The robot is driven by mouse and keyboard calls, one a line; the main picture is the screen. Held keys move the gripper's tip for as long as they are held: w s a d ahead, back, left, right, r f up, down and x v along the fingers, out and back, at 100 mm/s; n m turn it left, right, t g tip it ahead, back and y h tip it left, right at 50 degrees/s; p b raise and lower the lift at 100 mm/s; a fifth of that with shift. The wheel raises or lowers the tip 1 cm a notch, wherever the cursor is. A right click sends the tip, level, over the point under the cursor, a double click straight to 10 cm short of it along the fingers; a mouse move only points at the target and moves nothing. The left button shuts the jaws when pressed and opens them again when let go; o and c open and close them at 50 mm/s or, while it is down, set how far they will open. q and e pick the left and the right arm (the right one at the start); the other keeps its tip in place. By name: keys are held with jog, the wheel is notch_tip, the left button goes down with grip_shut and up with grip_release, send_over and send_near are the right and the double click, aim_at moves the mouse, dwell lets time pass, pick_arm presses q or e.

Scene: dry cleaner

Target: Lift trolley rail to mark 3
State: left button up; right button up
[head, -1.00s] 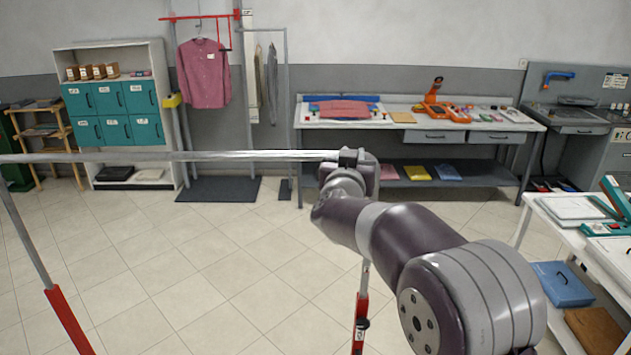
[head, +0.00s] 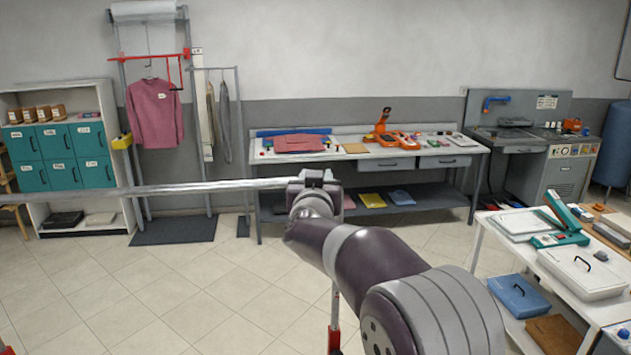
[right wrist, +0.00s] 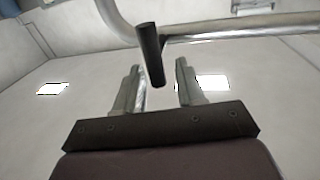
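The trolley rail (head: 170,190) is a long grey metal bar crossing the head view from the left edge to my right gripper. A thin upright (head: 335,305) with a red lower part (head: 334,342) stands below the gripper. My right gripper (head: 318,178) is at the rail's right end. In the right wrist view its two fingers (right wrist: 158,72) are apart, with a dark cylindrical grip (right wrist: 150,52) between them and a visible gap on its right. The metal bar (right wrist: 240,28) runs off to the right there. No mark 3 is readable. My left gripper is out of view.
A white table (head: 480,260) with cases and a green device stands at the right. Behind are a long workbench (head: 330,160), teal lockers (head: 60,155) and a hanging pink shirt (head: 155,112). The tiled floor (head: 210,300) between is clear.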

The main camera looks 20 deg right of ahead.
jog(key=shift+s+a+f, duration=0.1)
jog(key=shift+s+f, duration=0.05)
jog(key=b+v, duration=0.4)
jog(key=v, duration=0.8)
jog(key=shift+b, duration=0.3)
jog(key=shift+s+a, duration=0.1)
jog(key=shift+s, duration=0.05)
